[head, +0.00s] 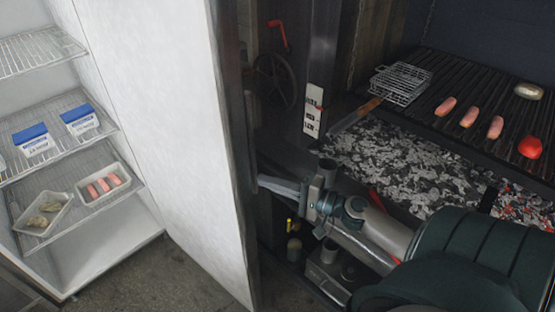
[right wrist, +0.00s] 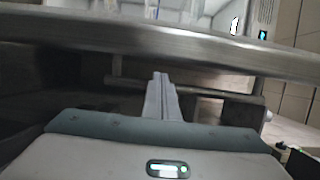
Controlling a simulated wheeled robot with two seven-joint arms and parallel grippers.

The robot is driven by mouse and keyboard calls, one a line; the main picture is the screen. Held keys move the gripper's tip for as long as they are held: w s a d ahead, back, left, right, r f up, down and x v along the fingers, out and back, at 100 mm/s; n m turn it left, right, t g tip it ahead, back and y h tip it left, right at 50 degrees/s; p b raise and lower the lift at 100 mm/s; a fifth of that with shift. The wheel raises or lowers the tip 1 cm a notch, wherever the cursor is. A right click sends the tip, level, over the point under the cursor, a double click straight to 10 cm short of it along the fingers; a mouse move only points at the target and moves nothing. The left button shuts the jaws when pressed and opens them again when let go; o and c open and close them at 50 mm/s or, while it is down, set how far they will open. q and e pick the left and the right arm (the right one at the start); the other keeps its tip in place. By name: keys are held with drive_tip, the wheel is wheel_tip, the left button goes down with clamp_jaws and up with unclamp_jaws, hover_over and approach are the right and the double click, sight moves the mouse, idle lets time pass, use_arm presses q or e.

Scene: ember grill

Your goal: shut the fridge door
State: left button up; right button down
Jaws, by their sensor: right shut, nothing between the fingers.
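The fridge door (head: 185,120) stands open in the head view, its white inner face turned left and its dark outer side to the right. The open fridge (head: 140,222) is at the left. My right gripper (head: 262,183) is shut and empty on the outer side of the door, fingertips close to its dark edge. In the right wrist view the closed fingers (right wrist: 160,80) point at the door's metal edge (right wrist: 160,40). A horizontal bar (right wrist: 220,92), seemingly the handle, crosses by the fingers. I cannot tell whether they touch. My left gripper is out of view.
Fridge shelves hold blue-and-white packs (head: 34,140), a tray of sausages (head: 104,184) and another tray (head: 42,213). At right is a grill (head: 460,80) with sausages, a tomato (head: 530,147) and a wire basket (head: 401,83), above ash and coals (head: 400,155).

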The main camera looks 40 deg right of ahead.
sight(250, 176)
drive_tip(key=p+x, duration=0.2)
drive_tip(key=x, duration=0.3)
drive_tip(key=shift+w, duration=0.3)
drive_tip(key=shift+w+a, duration=0.1)
drive_tip(key=shift+a, duration=0.05)
